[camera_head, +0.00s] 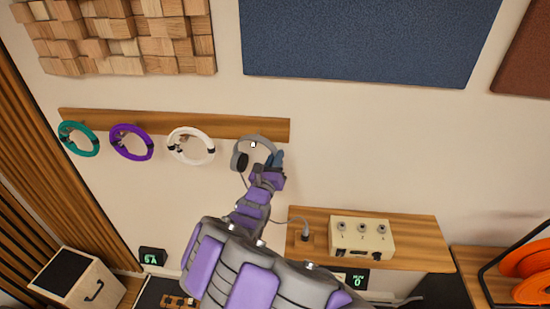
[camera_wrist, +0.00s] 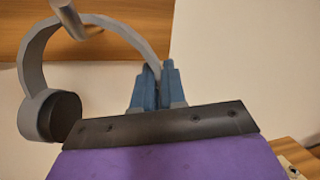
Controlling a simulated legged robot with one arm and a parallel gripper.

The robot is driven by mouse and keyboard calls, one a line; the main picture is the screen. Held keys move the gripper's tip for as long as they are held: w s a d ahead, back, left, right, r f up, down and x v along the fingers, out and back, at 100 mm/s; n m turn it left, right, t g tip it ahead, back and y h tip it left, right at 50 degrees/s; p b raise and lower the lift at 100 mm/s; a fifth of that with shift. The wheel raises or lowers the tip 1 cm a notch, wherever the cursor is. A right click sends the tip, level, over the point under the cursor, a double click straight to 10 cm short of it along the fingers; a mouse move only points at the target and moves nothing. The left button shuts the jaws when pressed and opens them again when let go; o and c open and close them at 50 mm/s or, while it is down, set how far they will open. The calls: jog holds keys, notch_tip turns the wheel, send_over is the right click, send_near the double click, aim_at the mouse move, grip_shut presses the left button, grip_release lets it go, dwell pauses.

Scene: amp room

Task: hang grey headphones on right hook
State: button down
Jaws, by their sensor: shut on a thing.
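The grey headphones (camera_head: 240,160) are at the right end of the wooden rail on the wall. In the wrist view, the grey band (camera_wrist: 32,62) arches up and left from my gripper, with a dark-padded ear cup (camera_wrist: 50,116) at lower left. My gripper (camera_head: 278,160) is shut on the right side of the band, between its blue fingers (camera_wrist: 158,85). The right hook (camera_wrist: 69,19), a metal peg, crosses the band's top in the wrist view, its tip showing within the arch. I cannot tell whether the band rests on it. The other ear cup is hidden.
Teal (camera_head: 78,139), purple (camera_head: 131,142) and white headphones (camera_head: 191,146) hang from the wooden rail (camera_head: 100,116) to the left. A wooden shelf (camera_head: 420,250) with a cream amp box (camera_head: 361,237) is below right. The wall right of the rail is clear.

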dwell(0.4)
jog(key=c, duration=1.1)
grip_release()
jog(key=shift+s+a+f, duration=0.15)
jog(key=shift+s+a, duration=0.1)
jog(key=shift+s, duration=0.3)
jog(key=b+v, duration=0.1)
jog(key=v, duration=1.5)
jog(key=shift+s, duration=0.1)
